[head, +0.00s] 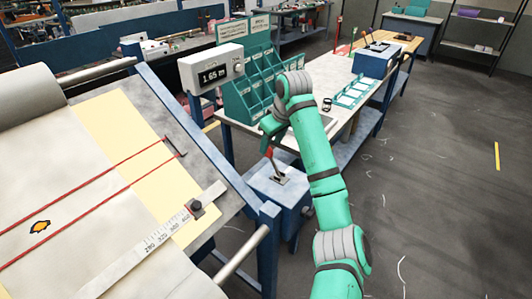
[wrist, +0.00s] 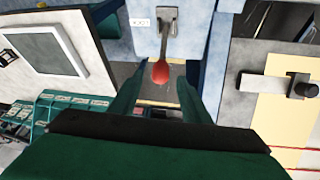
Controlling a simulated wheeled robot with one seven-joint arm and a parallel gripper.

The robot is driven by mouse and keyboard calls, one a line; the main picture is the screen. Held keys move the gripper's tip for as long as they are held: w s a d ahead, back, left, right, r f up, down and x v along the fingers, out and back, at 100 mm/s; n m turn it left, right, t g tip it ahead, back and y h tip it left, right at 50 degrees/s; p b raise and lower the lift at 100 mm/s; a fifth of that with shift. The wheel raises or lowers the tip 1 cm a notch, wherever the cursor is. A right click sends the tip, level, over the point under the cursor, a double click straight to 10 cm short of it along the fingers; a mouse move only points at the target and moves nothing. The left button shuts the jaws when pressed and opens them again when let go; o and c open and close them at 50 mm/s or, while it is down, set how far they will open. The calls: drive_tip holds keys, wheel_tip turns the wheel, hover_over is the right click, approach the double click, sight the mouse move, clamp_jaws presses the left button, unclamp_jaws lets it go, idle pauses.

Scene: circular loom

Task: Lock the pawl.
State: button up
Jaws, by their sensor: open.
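A lever (head: 277,168) with a red knob (head: 269,152) stands on a blue-grey box (head: 262,186) beside the sloping cloth table. It leans a little in the head view. In the wrist view the lever (wrist: 168,35) comes out of a slot in the box top, with a small white label (wrist: 140,22) to its left. My green gripper (head: 266,140) is just above the knob. In the wrist view its fingers (wrist: 158,80) are open, with the red knob (wrist: 160,71) showing between their tips. I cannot tell whether they touch it. No separate part is clearly marked as the pawl.
A sloping table with cloth, red lines and a ruler (head: 150,245) lies to the left. A display reading 1.65 (head: 212,70) and a green bin rack (head: 255,85) stand behind the box. A long workbench (head: 335,125) runs behind my arm. The floor at right is clear.

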sight(272, 161)
drive_tip(key=x, duration=1)
drive_tip(key=shift+s, duration=0.1)
clamp_jaws()
drive_tip(key=shift+a, duration=0.1)
